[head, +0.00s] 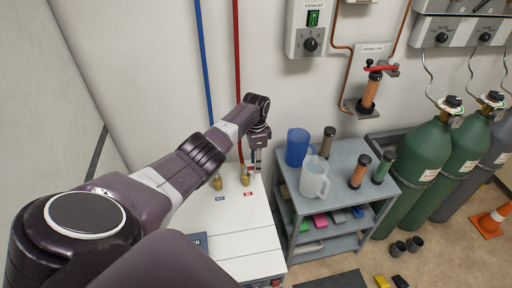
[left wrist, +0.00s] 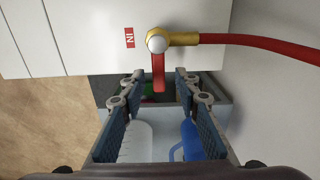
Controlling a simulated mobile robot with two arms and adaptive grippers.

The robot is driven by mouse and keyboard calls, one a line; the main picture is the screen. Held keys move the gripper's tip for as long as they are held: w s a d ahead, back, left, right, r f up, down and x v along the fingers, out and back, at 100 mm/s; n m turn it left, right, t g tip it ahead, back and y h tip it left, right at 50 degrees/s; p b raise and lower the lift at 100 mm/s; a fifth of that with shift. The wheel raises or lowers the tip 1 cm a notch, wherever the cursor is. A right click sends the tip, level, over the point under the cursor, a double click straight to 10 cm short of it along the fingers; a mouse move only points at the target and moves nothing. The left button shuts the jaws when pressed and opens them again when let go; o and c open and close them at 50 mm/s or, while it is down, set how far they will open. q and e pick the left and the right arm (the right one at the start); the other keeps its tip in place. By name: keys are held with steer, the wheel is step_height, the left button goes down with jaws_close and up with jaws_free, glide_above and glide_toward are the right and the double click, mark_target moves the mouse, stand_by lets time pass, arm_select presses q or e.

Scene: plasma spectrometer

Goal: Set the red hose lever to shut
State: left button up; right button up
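The red lever (left wrist: 158,72) sits on a round pivot on a brass valve (left wrist: 183,39) at the end of the red hose (left wrist: 262,44). In the left wrist view the lever points down, at right angles to the hose. My left gripper (left wrist: 159,80) is open, with one finger on each side of the lever's free end and a visible gap on both sides. In the head view my left gripper (head: 255,164) is beside the brass fitting (head: 245,178), hiding most of the lever. The right gripper is out of view.
The white box (head: 232,238) carries a second brass fitting (head: 217,183) below the blue hose (head: 204,70). A grey cart (head: 345,157) with a blue jug (head: 297,147) and a clear jug (head: 314,178) stands close on the right. The wall is just behind.

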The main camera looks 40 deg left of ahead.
arm_select(q)
step_height(320, 180, up, 12)
stand_by(0.6)
stand_by(0.5)
